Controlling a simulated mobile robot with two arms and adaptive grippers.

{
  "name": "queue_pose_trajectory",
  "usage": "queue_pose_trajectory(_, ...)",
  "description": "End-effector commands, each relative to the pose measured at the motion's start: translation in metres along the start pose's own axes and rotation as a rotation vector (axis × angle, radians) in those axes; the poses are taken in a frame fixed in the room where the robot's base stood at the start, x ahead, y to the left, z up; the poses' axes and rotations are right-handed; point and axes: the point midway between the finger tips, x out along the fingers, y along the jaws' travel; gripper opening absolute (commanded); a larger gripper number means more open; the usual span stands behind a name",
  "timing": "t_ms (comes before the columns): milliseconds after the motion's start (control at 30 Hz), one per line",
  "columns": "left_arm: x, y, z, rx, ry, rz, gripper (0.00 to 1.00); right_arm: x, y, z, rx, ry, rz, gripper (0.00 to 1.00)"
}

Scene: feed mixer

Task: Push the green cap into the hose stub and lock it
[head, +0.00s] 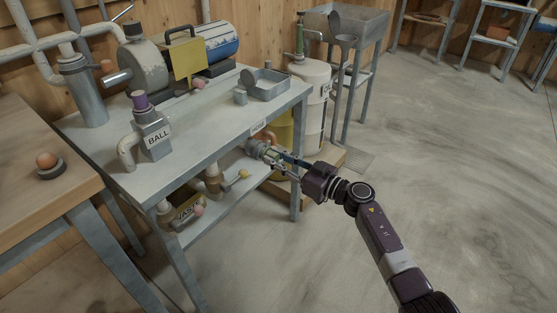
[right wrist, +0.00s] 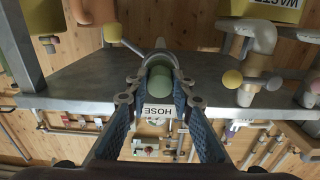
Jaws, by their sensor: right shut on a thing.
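The green cap (right wrist: 159,82) shows end-on in the right wrist view, between my right fingertips (right wrist: 158,88). My right gripper is shut on it. The grey metal hose stub (right wrist: 160,55) is right at the cap, with a curved metal rim around the cap's far end. How deep the cap sits, and whether it is locked, I cannot tell. An upside-down HOSE label (right wrist: 158,111) is seen between the fingers. In the head view my right gripper (head: 283,163) reaches the stub (head: 258,149) below the bench's front edge and hides the cap. My left gripper is not in view.
The grey bench (head: 193,160) carries a BALL valve (head: 152,135), a pump and a tray (head: 265,86). Pipes with yellow knobs (right wrist: 232,78) flank the stub. A bench leg (head: 297,190) stands close to my gripper. The floor at right is clear.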

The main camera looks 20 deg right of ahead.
Motion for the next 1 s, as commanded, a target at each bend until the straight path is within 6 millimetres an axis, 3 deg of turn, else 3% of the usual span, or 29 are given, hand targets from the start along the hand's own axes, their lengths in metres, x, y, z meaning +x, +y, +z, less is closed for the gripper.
queue_pose_trajectory(433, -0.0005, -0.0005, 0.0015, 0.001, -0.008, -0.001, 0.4, 0.0089, -0.0003, -0.0009, -0.001, 0.001, -0.001, 0.0)
queue_pose_trajectory(467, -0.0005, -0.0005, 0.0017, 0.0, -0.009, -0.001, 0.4, 0.0088, -0.0002, -0.0007, -0.001, 0.001, 0.0, 0.24)
queue_pose_trajectory(633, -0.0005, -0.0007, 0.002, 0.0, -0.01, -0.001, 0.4, 0.0086, -0.0003, -0.0006, -0.001, 0.001, 0.0, 0.42)
queue_pose_trajectory(1000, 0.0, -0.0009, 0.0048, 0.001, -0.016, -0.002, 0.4, 0.002, 0.0003, 0.001, -0.001, -0.002, 0.001, 0.42)
